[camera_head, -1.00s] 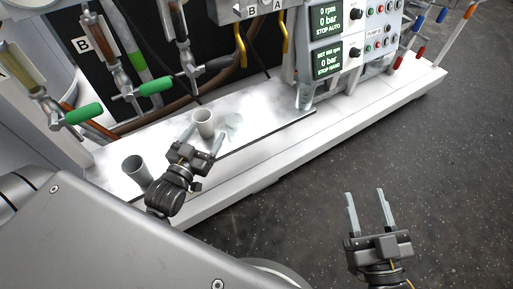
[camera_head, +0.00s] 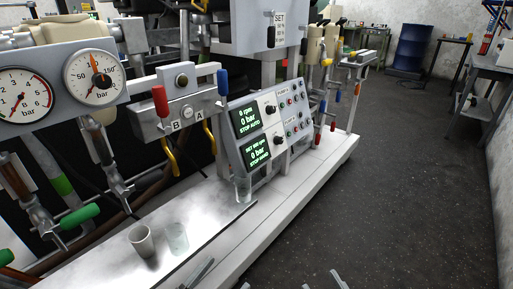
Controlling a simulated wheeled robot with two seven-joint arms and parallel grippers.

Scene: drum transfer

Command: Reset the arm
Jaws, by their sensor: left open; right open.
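My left gripper (camera_head: 205,270) shows only as grey fingertips at the bottom edge, over the front edge of the white bench, below the cups. My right gripper (camera_head: 323,279) shows only as two spread fingertips at the bottom edge, over the dark floor. It is open, with nothing between the fingertips. The bodies of both grippers are below the picture. A grey cup (camera_head: 142,242) and a clear glass (camera_head: 176,238) stand side by side on the bench, apart from the grippers.
The white bench (camera_head: 301,189) runs to the back right. On it are a control panel (camera_head: 271,128), a clear vessel (camera_head: 243,189), two gauges (camera_head: 60,84) and valves with green handles (camera_head: 79,216). The floor (camera_head: 400,190) at right is clear; a blue drum (camera_head: 411,47) stands far back.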

